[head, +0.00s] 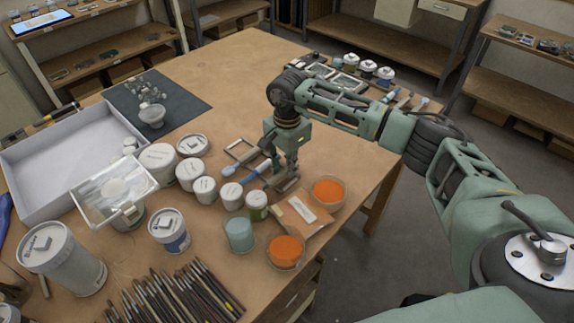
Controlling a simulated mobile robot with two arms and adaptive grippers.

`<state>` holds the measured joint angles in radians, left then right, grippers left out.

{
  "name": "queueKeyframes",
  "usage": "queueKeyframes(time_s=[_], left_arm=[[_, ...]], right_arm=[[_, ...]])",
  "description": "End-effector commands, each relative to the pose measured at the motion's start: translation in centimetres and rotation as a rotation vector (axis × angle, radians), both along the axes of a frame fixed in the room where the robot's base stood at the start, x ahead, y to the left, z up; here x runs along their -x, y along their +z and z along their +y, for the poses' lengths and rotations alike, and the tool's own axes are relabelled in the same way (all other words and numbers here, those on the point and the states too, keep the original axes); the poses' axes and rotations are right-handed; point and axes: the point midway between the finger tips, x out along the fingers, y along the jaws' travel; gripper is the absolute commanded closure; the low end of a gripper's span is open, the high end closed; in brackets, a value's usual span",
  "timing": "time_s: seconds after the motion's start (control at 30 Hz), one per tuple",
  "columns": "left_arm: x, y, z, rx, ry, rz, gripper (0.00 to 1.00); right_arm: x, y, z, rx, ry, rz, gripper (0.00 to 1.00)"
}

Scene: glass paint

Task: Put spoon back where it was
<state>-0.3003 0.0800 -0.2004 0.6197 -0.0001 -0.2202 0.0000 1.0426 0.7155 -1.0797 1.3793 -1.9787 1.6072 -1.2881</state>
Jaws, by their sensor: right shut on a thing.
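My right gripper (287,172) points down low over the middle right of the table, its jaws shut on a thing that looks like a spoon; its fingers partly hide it. A light-blue-ended spoon-like tool (229,170) lies just left of the gripper. A darker blue handle (252,175) shows beside it, reaching toward the fingers. I cannot tell clearly which of these parts belongs to the held spoon. My left gripper is not in view.
Two cups of orange powder (328,190) (286,252), a pale green cup (240,235) and several white-lidded jars (158,160) crowd near the gripper. Many brushes (180,298) lie in front. A white tray (40,200) is at left. The table's back middle (235,75) is clear.

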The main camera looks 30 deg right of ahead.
Motion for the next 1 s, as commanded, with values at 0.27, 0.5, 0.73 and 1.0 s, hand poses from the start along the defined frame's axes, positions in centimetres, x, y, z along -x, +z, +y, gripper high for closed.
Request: queueKeyframes(time_s=[0.27,0.5,0.73,1.0], left_arm=[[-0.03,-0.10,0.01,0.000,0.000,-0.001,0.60],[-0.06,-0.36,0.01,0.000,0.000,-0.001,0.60],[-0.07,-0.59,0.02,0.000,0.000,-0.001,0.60],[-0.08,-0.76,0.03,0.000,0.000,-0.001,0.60]], right_arm=[[-0.01,-0.08,0.01,0.000,0.000,-0.001,1.00],[-0.01,-0.27,0.01,0.000,0.000,0.000,1.00],[0.00,-0.45,0.01,0.000,0.000,0.000,1.00],[0.00,-0.57,0.01,0.000,0.000,0.000,0.81]])
